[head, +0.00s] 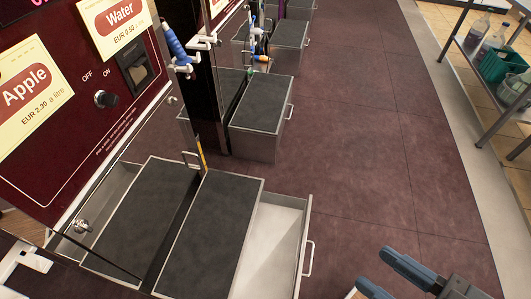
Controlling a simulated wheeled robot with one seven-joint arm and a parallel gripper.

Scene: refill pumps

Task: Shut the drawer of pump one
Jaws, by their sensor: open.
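The nearest pump (60,160) is dark red, with Apple and Water labels; I see no pump number on it. A drawer with a white inside (273,250) stands pulled out low at its right side. Its bar handle (310,257) is on the right front face. A dark-topped panel (208,238) covers the drawer's left part. My gripper (374,267) is at the bottom right edge, its two blue-grey fingers apart and empty. It is to the right of the handle in the picture, not touching it. The rest of my gripper is cut off by the frame.
Further back, another dark-topped drawer (263,103) and a farther one (284,32) also jut into the aisle. Nozzles and hoses (178,48) hang on the pumps. The floor (365,160) is clear; a metal shelf (500,85) with bottles and a green crate stands right.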

